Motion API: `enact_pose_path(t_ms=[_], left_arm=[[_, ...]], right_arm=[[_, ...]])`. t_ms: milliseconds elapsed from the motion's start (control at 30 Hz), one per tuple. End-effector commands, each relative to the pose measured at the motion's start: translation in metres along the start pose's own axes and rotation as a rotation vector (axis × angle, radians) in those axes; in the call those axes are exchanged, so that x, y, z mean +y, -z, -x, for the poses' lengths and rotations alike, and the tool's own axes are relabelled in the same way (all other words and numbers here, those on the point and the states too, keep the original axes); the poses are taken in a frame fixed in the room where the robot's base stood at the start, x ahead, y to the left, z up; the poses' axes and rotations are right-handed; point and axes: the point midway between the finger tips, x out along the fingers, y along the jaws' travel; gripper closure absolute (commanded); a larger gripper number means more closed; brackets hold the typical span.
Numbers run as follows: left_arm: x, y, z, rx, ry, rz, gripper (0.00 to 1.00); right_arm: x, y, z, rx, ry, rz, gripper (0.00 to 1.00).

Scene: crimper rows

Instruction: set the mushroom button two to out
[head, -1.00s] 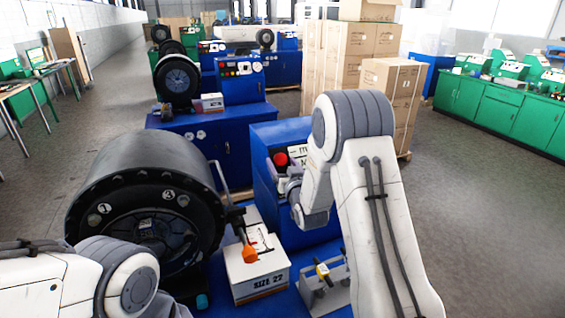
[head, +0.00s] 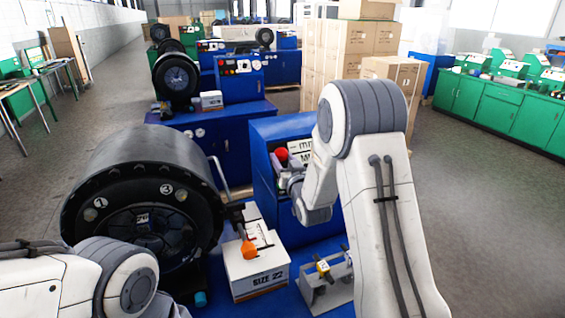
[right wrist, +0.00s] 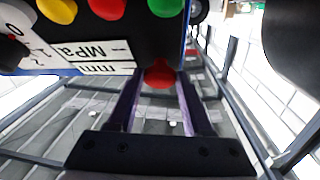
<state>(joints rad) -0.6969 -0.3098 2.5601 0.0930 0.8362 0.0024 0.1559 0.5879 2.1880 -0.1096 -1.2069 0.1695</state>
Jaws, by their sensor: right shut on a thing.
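A red mushroom button (right wrist: 160,75) sticks out at the lower edge of a dark control panel (right wrist: 130,35) in the right wrist view. In the head view a red round button (head: 282,155) shows on the panel of the blue machine (head: 262,165), just above my right gripper (head: 290,180). In the right wrist view my right gripper (right wrist: 158,84) has its two fingers on either side of the mushroom button, shut on it. I cannot read a number on the button. My left arm shows at the lower left of the head view; its gripper is out of view.
Yellow (right wrist: 57,10), red (right wrist: 107,8) and green (right wrist: 166,7) buttons sit on the panel, beside the white MPa and mm labels (right wrist: 95,55). A big black crimper head (head: 145,205), a SIZE 22 box (head: 258,277) and a grey metal fixture (head: 328,290) stand nearby.

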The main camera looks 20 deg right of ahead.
Motion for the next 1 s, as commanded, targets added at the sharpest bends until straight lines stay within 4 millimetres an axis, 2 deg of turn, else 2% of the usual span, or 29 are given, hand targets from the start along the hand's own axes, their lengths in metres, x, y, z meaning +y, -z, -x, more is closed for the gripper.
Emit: enact_pose_path(t_ms=[67, 100, 167, 567, 667, 1000], left_arm=[[0.0, 0.0, 0.001, 0.0, 0.0, 0.0, 1.0], [0.0, 0.0, 0.001, 0.0, 0.0, 0.0, 1.0], [0.0, 0.0, 0.001, 0.0, 0.0, 0.0, 1.0], [0.0, 0.0, -0.003, 0.0, 0.0, 0.0, 1.0], [-0.001, -0.001, -0.011, 0.0, 0.0, 0.0, 1.0], [-0.003, -0.002, -0.043, 0.0, 0.0, -0.001, 1.0]], right_arm=[[0.001, 0.001, 0.001, 0.001, -0.002, -0.001, 1.0], [0.001, 0.001, 0.001, 0.001, -0.002, -0.001, 0.42], [0.001, 0.001, 0.001, 0.001, -0.002, -0.001, 0.19], [0.0, 0.0, 0.005, 0.001, -0.001, 0.0, 0.18], [0.001, -0.002, 0.018, 0.002, -0.001, 0.0, 0.18], [0.002, -0.003, 0.085, 0.004, -0.002, 0.0, 0.18]])
